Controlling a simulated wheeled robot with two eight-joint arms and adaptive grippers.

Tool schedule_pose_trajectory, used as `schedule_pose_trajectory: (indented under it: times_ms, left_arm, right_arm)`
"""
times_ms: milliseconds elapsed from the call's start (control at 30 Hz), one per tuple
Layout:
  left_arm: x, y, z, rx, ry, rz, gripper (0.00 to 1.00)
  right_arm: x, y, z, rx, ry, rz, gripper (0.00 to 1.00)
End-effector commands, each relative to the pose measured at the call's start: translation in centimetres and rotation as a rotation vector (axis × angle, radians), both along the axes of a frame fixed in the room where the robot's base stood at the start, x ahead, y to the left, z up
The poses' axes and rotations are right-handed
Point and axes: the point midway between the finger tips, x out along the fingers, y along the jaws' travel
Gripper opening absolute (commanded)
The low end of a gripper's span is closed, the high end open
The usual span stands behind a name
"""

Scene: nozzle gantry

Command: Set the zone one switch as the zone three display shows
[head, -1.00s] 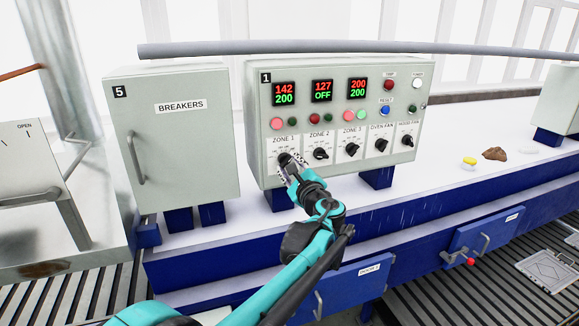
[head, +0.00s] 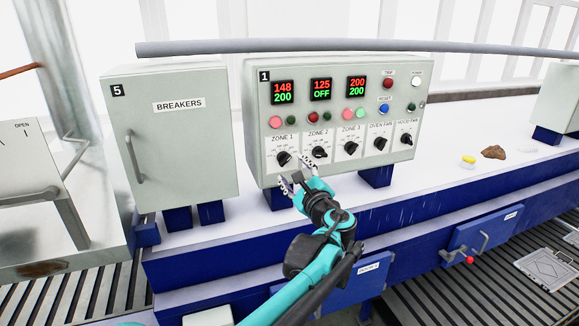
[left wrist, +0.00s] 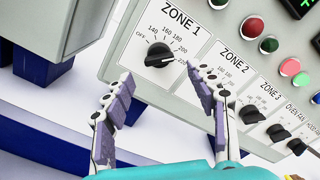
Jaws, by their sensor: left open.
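The zone 1 switch (head: 283,158) is a black knob on a white dial plate, low at the left of panel 1. It also shows in the left wrist view (left wrist: 159,55), its bar pointing toward the right-hand numbers. The zone 1 display (head: 282,93) reads 148 over 200. The zone 3 display (head: 357,87) reads 200 over 200. My left gripper (head: 297,176) is open and empty, just below and right of the zone 1 switch, apart from it. In the left wrist view its spread fingers (left wrist: 158,75) stand below the knob. My right gripper is out of view.
The zone 2 knob (head: 320,153) and zone 3 knob (head: 351,146) sit close to the right. The breakers cabinet (head: 180,140) stands left of the panel. A long grey rail (head: 340,46) runs along the panel's top. White deck lies below.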

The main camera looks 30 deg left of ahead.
Motion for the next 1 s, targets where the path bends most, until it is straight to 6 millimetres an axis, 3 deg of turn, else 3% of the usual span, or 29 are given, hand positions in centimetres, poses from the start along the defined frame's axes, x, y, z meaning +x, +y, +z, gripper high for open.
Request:
schedule_pose_trajectory:
  times_ms: [200,400,1000]
  left_arm:
    - [-3.1,-3.8,0.0,0.0,0.0,-0.004,0.57]
    - [-4.7,-5.5,0.0,-0.001,0.0,-0.002,0.57]
    - [-5.0,-5.8,-0.2,-0.006,0.0,0.001,0.57]
  right_arm:
    - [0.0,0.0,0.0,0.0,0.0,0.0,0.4]
    - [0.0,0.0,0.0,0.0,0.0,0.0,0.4]
    - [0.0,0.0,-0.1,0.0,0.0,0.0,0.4]
